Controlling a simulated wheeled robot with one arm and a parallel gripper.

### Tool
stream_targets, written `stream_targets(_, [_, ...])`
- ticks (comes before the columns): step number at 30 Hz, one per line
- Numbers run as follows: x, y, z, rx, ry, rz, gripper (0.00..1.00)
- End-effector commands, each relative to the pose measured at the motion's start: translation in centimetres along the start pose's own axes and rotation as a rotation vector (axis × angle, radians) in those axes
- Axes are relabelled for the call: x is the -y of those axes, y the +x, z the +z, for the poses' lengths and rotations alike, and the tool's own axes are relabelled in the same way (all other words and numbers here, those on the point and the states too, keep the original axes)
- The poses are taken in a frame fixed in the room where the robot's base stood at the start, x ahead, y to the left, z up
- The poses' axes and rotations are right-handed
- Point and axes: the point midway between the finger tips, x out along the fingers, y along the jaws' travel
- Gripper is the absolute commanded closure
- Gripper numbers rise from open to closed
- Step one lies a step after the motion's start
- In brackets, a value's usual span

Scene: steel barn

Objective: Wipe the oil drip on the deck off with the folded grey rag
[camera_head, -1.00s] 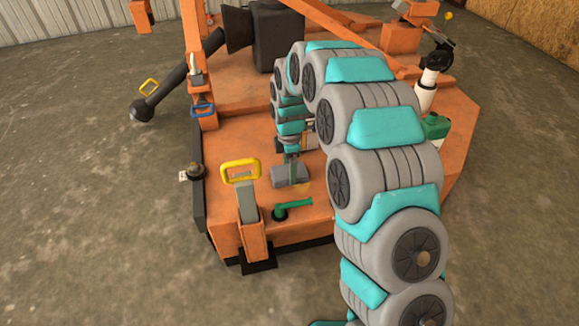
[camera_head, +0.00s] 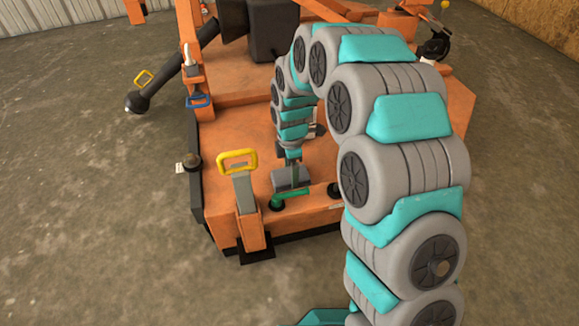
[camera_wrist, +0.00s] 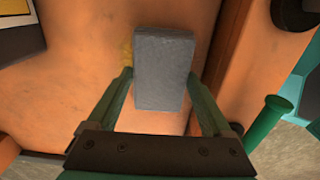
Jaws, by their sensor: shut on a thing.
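The folded grey rag (camera_head: 287,180) is a small flat block low over the orange deck (camera_head: 228,135), behind the green handle. My gripper (camera_head: 292,164) is above it in the head view. In the wrist view my gripper (camera_wrist: 163,76) has its two green fingers at the sides of the grey rag (camera_wrist: 164,70) and is shut on it. The rag looks pressed to or very near the orange deck (camera_wrist: 75,90); contact is unclear. A yellowish smear (camera_wrist: 127,52) shows at the rag's left edge, perhaps the oil drip, partly hidden by the rag and finger.
A green handle (camera_head: 290,196) is close in front of the rag; it also shows in the wrist view (camera_wrist: 262,118). A yellow-handled lever (camera_head: 240,165) stands to the left. A black box (camera_head: 270,30) stands behind. The deck left of my arm is mostly clear.

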Motion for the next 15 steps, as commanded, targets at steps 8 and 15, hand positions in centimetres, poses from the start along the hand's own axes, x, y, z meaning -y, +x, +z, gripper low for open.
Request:
stream_targets(8, [2.0, 0.2, 0.0, 0.000, 0.001, -0.004, 0.60])
stream_targets(15, [2.1, 0.3, 0.0, 0.001, -0.001, -0.008, 0.61])
